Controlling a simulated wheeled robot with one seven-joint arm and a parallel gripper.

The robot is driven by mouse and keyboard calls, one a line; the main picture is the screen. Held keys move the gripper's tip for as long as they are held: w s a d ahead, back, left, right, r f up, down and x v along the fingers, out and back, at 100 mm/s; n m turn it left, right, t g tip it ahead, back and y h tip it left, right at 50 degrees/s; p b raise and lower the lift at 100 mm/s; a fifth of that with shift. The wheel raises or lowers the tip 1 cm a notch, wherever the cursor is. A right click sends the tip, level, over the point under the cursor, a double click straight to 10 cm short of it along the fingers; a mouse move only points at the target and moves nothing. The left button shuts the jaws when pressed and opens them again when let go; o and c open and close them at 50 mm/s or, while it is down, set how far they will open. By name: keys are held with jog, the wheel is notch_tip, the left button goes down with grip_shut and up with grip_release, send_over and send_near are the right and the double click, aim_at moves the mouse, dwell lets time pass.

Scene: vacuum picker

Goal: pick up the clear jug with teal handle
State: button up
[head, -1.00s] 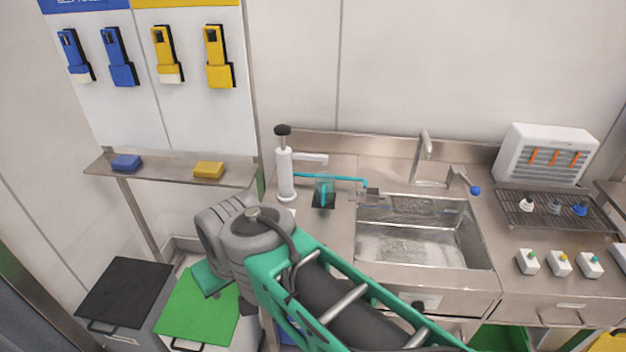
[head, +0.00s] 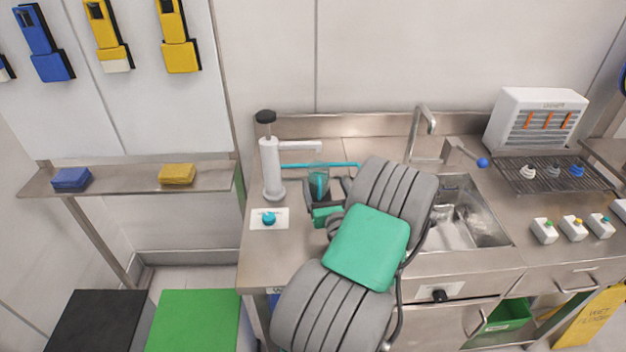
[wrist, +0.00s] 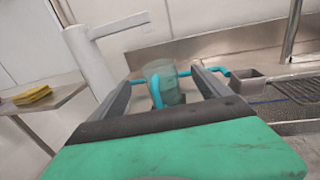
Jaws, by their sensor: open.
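The clear jug (head: 319,176) with its teal handle stands on the steel counter by the sink, behind my gripper in the head view. In the wrist view the jug (wrist: 163,82) shows upright between my two open fingers, its teal handle facing me. My gripper (head: 325,192) is open, with the fingers pointing at the jug; I cannot tell whether they touch it. The jug's lower part is partly hidden by my gripper in the head view.
A white pump dispenser (head: 270,165) stands just left of the jug. A teal tube (head: 340,165) runs behind the jug. A white card with a teal knob (head: 268,218) lies in front of the dispenser. The sink (head: 470,215) and faucet (head: 420,125) are to the right.

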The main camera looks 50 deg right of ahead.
aim_at(321, 177)
jog(key=p+x, duration=0.2)
jog(key=x, duration=0.3)
jog(key=shift+w+d, duration=0.15)
jog(key=shift+w, duration=0.25)
jog(key=shift+w+d+f, duration=0.15)
jog(key=shift+w+d, duration=0.1)
jog(key=shift+d, duration=0.05)
jog(key=shift+c, duration=0.5)
jog(key=c, duration=1.8)
